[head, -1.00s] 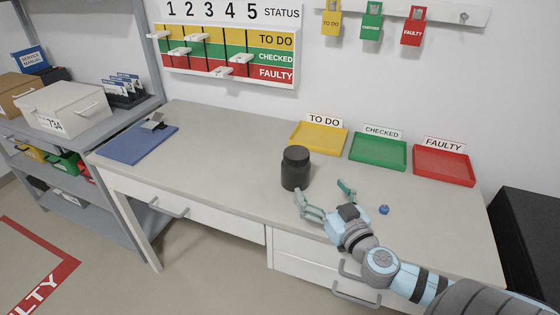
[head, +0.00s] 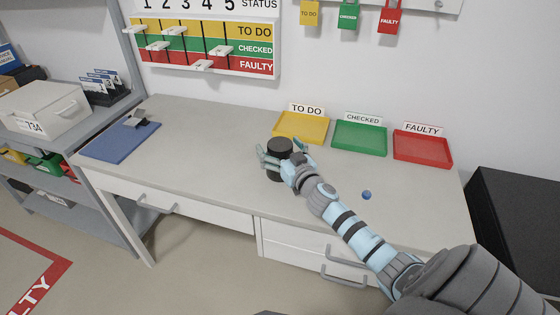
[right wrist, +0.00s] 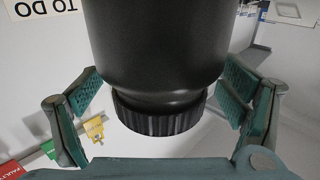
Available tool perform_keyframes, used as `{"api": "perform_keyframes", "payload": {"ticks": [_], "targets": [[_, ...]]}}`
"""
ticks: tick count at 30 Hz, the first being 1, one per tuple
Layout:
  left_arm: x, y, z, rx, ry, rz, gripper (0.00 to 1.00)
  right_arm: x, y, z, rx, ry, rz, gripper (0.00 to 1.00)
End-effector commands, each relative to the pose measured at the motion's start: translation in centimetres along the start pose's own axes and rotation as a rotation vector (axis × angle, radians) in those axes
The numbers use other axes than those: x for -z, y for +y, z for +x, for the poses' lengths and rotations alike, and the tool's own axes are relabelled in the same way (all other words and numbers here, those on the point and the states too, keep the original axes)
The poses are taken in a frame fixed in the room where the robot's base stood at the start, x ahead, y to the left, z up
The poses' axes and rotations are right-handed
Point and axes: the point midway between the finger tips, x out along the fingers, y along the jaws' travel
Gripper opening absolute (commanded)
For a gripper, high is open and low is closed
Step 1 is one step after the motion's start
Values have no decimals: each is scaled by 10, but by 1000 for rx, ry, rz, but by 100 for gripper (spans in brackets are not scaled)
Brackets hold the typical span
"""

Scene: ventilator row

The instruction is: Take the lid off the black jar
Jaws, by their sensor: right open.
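The black jar (head: 279,145) stands upright on the workbench, with its dark lid on; my right gripper partly hides it. In the right wrist view the jar body (right wrist: 155,45) appears upside down, with the ribbed lid (right wrist: 160,121) at the lower end. My right gripper (head: 281,151) is open, its fingers on either side of the jar. In the right wrist view, gaps show between the green finger pads (right wrist: 163,95) and the lid, so the lid is not gripped. My left gripper is not in view.
Yellow (head: 301,127), green (head: 360,137) and red (head: 422,148) trays stand along the back of the bench (head: 215,150). A small blue object (head: 367,195) lies right of my right arm. A blue mat (head: 120,142) lies at the far left.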

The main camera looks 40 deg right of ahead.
Motion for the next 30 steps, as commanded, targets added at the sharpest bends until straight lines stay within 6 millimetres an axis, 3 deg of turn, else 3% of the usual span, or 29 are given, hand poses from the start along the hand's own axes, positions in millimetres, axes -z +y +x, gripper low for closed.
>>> {"api": "perform_keyframes", "payload": {"ticks": [2, 16, 25, 30], "targets": [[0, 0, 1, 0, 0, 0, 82, -1, 0, 0, 0, 0, 0, 90], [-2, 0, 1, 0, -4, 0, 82, -1, 0, -1, -1, 0, 0, 14], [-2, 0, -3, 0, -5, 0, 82, 4, 0, 0, -1, 0, -1, 13], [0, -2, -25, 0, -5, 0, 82, 32, 0, 0, -1, 1, 0, 13]]}}
